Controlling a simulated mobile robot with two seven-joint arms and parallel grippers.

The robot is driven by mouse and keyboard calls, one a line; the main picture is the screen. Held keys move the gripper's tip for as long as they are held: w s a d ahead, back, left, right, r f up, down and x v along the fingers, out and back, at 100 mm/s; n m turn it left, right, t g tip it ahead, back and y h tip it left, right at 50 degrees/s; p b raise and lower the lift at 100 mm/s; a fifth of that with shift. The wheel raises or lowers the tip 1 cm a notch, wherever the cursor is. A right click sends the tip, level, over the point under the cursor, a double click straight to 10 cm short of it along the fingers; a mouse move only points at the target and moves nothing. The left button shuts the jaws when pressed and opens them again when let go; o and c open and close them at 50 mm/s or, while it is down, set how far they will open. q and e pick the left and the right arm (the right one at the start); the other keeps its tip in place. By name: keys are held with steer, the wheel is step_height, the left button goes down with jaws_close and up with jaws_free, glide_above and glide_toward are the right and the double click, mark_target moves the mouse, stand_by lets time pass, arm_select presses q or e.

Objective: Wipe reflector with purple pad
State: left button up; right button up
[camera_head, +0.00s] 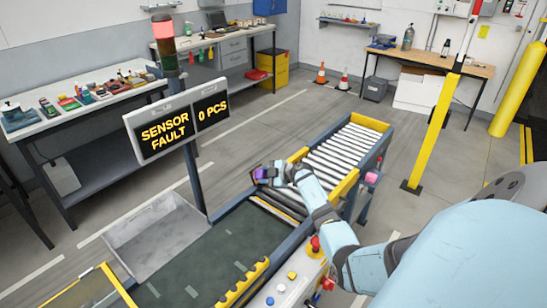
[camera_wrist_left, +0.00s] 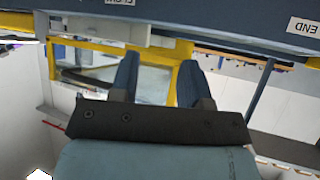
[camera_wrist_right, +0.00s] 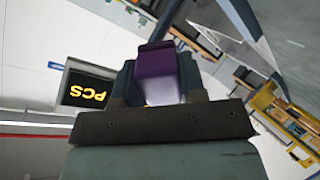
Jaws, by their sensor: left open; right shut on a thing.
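My right gripper (camera_head: 268,176) is shut on the purple pad (camera_wrist_right: 157,75), which fills the space between its fingers in the right wrist view. In the head view the pad (camera_head: 261,172) is small and dark, above the left side of the conveyor (camera_head: 290,211). I cannot make out the reflector for certain; the gripper and arm cover part of the conveyor's side. A small pink-purple piece (camera_head: 371,178) is on a mount at the conveyor's right side. My left gripper (camera_wrist_left: 157,75) is open and empty in the left wrist view, and outside the head view.
A display (camera_head: 178,122) reads SENSOR FAULT and 0 PCS, on a post with a lit red lamp (camera_head: 163,28). A grey bin (camera_head: 155,240) is left of the belt. A control box (camera_head: 295,283) with a red button is in front. A yellow post (camera_head: 431,135) stands right.

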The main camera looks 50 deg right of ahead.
steer(key=f+h, duration=0.1)
steer(key=s+d+f+m+t+h, duration=0.1)
steer(key=f, duration=0.1)
steer(key=s+d+f+m, duration=0.1)
steer(key=shift+s+f+h, duration=0.15)
steer(key=shift+f+h, duration=0.05)
steer(key=shift+h, duration=0.2)
steer(key=shift+f+b, duration=0.2)
steer(key=shift+b, duration=0.2)
steer(key=b+x, duration=0.4)
steer(key=shift+b, duration=0.3)
steer(key=shift+b+x, duration=0.7)
steer(key=shift+x, duration=0.05)
steer(key=shift+w+r, duration=0.15)
steer(key=shift+w, duration=0.05)
steer(key=shift+b+x, duration=0.55)
steer(key=shift+x, duration=0.35)
steer(key=shift+d, duration=0.1)
